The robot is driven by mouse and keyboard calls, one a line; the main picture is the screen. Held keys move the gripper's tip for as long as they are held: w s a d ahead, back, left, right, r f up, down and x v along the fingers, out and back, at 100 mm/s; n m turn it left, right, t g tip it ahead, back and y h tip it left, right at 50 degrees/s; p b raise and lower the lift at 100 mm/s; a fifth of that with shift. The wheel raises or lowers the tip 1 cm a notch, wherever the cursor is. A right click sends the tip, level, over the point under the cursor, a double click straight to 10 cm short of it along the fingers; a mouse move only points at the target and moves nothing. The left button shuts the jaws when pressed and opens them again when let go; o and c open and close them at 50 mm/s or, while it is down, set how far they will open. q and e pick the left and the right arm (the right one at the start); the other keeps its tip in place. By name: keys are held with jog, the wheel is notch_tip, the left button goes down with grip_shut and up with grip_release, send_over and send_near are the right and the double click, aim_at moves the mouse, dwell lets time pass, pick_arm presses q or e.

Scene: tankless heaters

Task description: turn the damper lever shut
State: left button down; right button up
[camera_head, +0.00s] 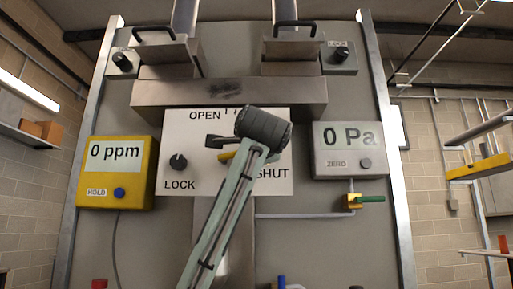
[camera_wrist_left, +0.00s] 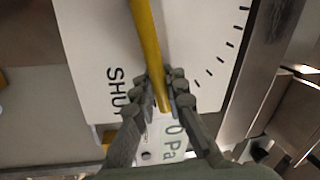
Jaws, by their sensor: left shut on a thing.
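The damper lever is a yellow bar. It shows in the head view (camera_head: 228,156) on a white panel (camera_head: 180,130) marked OPEN, SHUT and LOCK, partly hidden behind my left arm. In the left wrist view the lever (camera_wrist_left: 147,35) runs down from the top edge to between the fingers of my left gripper (camera_wrist_left: 163,82), which is shut on it near its end. The SHUT label lies beside the lever there, with scale marks on the other side. My right gripper is not in view.
A LOCK knob (camera_head: 178,161) is left of the lever. A yellow 0 ppm meter (camera_head: 115,190) hangs at left, a grey 0 Pa gauge (camera_head: 350,165) at right, with a green-handled valve (camera_head: 369,198) below it. A metal ledge (camera_head: 230,100) juts out above the panel.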

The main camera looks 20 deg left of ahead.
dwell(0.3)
pick_arm(q)
jog(key=c, duration=1.5)
grip_release()
jog(key=shift+c, duration=0.2)
jog(key=shift+s, duration=0.1)
jog(key=v, duration=1.2)
jog(key=shift+f, duration=0.1)
